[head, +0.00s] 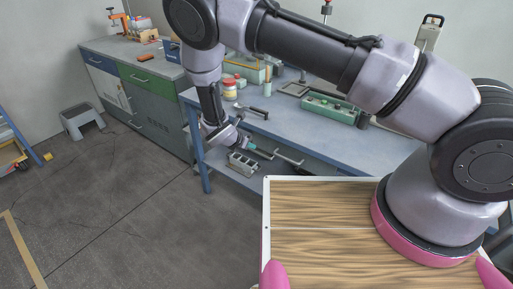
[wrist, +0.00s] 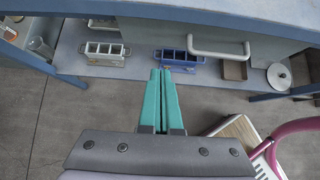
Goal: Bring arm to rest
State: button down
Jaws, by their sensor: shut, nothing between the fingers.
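My gripper (head: 251,146) reaches out on my arm at the front edge of the blue workbench (head: 215,106), below the level of its top. In the wrist view its two teal fingers (wrist: 161,72) lie together with nothing held between them. The fingertips point toward the bench's lower shelf (wrist: 72,42). A grey compartmented mould (wrist: 105,53) and a blue one (wrist: 188,62) stand on that shelf beyond the fingers. In the wrist view the fingertips overlap the blue mould's left end; I cannot tell whether they touch it.
The bench edge (wrist: 200,9) runs above the gripper. A white bar handle (wrist: 218,51), a brown tray (wrist: 234,71) and a metal disc (wrist: 279,76) are nearby. A hammer (head: 252,111) and a jar (head: 229,89) are on top.

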jog(key=d+r+m+g+y, duration=0.1)
jog(key=d+r+m, duration=0.5)
jog(key=r, duration=0.5)
jog(key=d+r+m+g, duration=0.2)
jog(key=d+r+m, duration=0.4)
jog(key=r, duration=0.6)
jog(key=d+r+m+g+y, duration=0.1)
jog(key=d+r+m, duration=0.5)
jog(key=r, duration=0.5)
jog(key=s+d+r+m+t+y, duration=0.2)
jog(key=s+d+r+m, duration=0.4)
jog(key=s+r, duration=0.4)
jog(key=s+d+r+m+t+y, duration=0.1)
jog(key=s+d+r+m+y, duration=0.2)
jog(key=s+r+m, duration=0.6)
jog(key=s+d, duration=0.2)
jog(key=shift+s+d+r+t, duration=0.15)
jog(key=shift+d+r+t, duration=0.2)
jog(key=shift+d+t, duration=0.05)
